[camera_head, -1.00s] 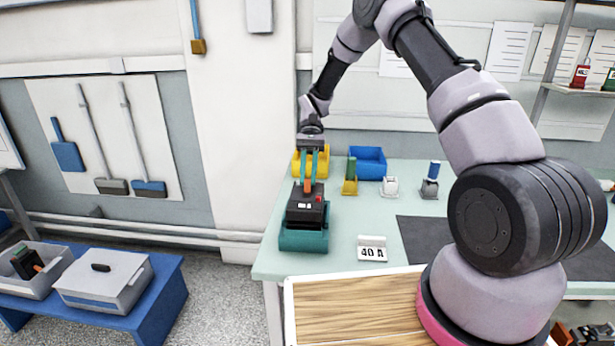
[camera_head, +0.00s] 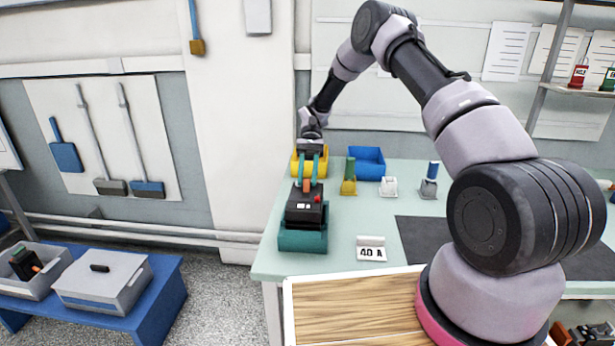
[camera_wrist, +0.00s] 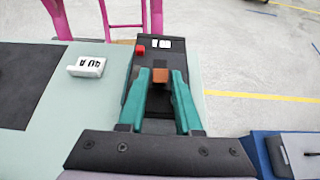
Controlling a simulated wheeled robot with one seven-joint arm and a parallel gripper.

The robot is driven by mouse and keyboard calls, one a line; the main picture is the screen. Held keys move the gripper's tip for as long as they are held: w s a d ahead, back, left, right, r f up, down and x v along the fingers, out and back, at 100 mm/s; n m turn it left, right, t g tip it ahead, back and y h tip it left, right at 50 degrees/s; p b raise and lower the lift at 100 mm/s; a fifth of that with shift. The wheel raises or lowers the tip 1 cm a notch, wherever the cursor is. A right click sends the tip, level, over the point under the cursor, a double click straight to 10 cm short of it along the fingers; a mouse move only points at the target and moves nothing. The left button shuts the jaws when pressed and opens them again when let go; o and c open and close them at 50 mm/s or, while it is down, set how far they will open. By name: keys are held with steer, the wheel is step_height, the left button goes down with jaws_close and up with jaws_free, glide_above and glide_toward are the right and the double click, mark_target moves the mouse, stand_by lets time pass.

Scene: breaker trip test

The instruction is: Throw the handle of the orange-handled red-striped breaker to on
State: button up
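A black breaker (camera_head: 304,212) with an orange handle (camera_head: 306,186) and a red patch on its face stands in a teal holder (camera_head: 302,241) at the bench's left end. In the wrist view the breaker (camera_wrist: 148,57) shows a red button-like block and a white label. My gripper (camera_head: 308,177) points down at the handle. In the wrist view its teal fingers (camera_wrist: 162,76) stand on either side of the orange handle (camera_wrist: 160,75), with what look like narrow gaps. It appears open around the handle; firm contact cannot be seen. Any stripe on the breaker is not clear.
A white "40 A" sign (camera_head: 371,249) stands to the right of the holder. Yellow (camera_head: 297,167) and blue (camera_head: 368,161) bins and several small coloured parts stand behind. A dark mat (camera_head: 440,240) lies on the right. Grey bins (camera_head: 104,285) sit on a blue bench at lower left.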

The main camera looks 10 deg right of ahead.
steer(key=shift+o, duration=0.6)
steer(key=v, duration=1)
steer(key=shift+w+r, duration=0.2)
steer(key=shift+w, duration=0.15)
